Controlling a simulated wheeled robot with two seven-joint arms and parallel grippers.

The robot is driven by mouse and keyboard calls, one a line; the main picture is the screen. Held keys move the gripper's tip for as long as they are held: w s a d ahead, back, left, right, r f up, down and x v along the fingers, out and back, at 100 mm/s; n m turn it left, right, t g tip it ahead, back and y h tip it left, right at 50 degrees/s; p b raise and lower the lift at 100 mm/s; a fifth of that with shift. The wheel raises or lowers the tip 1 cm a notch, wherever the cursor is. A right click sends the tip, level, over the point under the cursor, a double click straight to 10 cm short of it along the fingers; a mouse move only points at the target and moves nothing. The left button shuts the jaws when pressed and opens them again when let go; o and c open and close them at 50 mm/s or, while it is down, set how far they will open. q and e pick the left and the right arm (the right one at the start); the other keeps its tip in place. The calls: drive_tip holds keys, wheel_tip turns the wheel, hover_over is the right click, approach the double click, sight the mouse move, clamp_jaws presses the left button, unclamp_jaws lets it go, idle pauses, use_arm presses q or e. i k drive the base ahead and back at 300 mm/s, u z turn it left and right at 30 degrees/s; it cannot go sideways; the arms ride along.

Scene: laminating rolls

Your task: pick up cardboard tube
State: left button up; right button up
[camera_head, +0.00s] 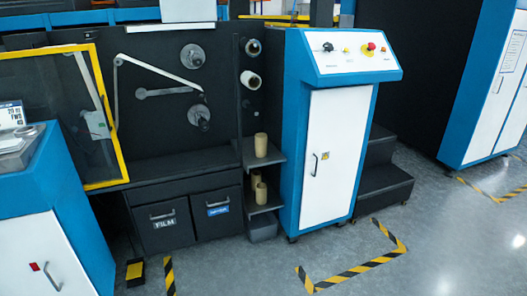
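A tan cardboard tube (261,145) stands upright on the upper dark shelf (270,158) beside the blue and white control cabinet. Two more tan cardboard tubes (258,187) stand close together on the shelf below, one partly overlapping the other. A roll with a white wrap (250,80) sits on a spindle above the shelves, and another spindle (253,47) is above it. Neither of my grippers is in view.
The control cabinet (333,150) stands right of the shelves, with dark steps (385,188) beyond it. Two dark bins, one labelled FILM (163,225), sit left of the shelves. A yellow-framed door (122,130) stands at left. Grey floor with striped tape (350,272) is clear in front.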

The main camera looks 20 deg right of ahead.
sight(261, 145)
drive_tip(key=u, duration=1.3)
drive_tip(key=k, duration=0.15)
drive_tip(key=z, duration=2.5)
drive_tip(key=i, duration=1.1)
drive_tip(key=u, duration=0.55)
drive_tip(key=i, duration=0.95)
drive_tip(key=u, duration=0.9)
